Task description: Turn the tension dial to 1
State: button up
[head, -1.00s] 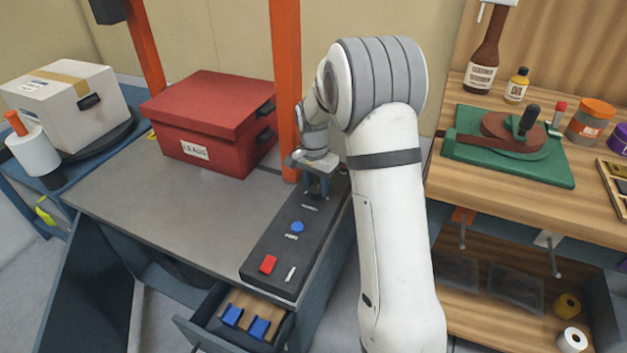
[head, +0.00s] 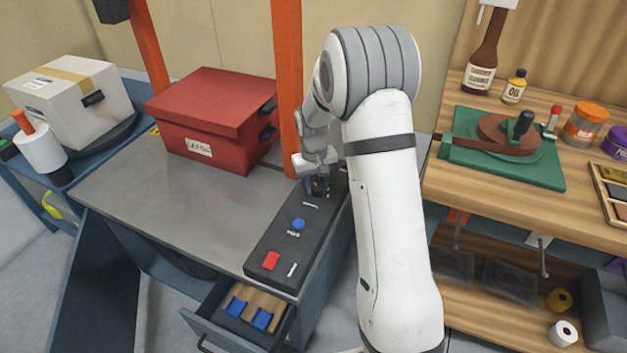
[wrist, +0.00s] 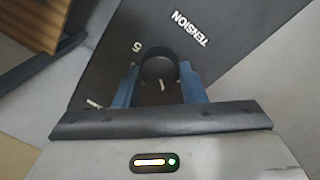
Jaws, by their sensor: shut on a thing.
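The dark tension dial (wrist: 158,66) sits on a black control panel (head: 275,240), beside the white word TENSION. My gripper (wrist: 160,82) is shut on the dial, one blue finger on each side of it. A white numeral that looks like a 5 lies just left of the dial in the wrist view. A short white mark shows on the dial's near part, and another white mark lies at the lower left. I cannot read which number the dial points to. In the head view my gripper (head: 319,186) is at the panel's far end and mostly hides the dial.
The panel also has a blue button (head: 298,224), a red switch (head: 271,260) and a small white lever (head: 292,269). A red lidded box (head: 215,115) stands to the left, by an orange post (head: 287,80). An open drawer (head: 238,325) juts out below.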

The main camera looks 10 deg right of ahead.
aim_at(315, 187)
jog(key=n+p, duration=0.1)
jog(key=n, duration=0.2)
jog(key=shift+w+r+n, duration=0.1)
jog(key=shift+r+n, duration=0.05)
jog(key=shift+n, duration=0.15)
jog(key=shift+n+t+p, duration=0.3)
jog(key=shift+n+p, duration=0.05)
jog(key=shift+n, duration=1.35)
jog(key=o, duration=1)
jog(key=shift+f, duration=0.2)
jog(key=shift+s+a+r+p, duration=0.15)
jog(key=shift+r+p, duration=0.15)
jog(key=shift+r, duration=1.65)
jog(key=shift+s+a+r+p, duration=0.1)
jog(key=shift+r+p, duration=0.15)
jog(key=shift+r, duration=1.7)
jog(key=shift+r, duration=0.1)
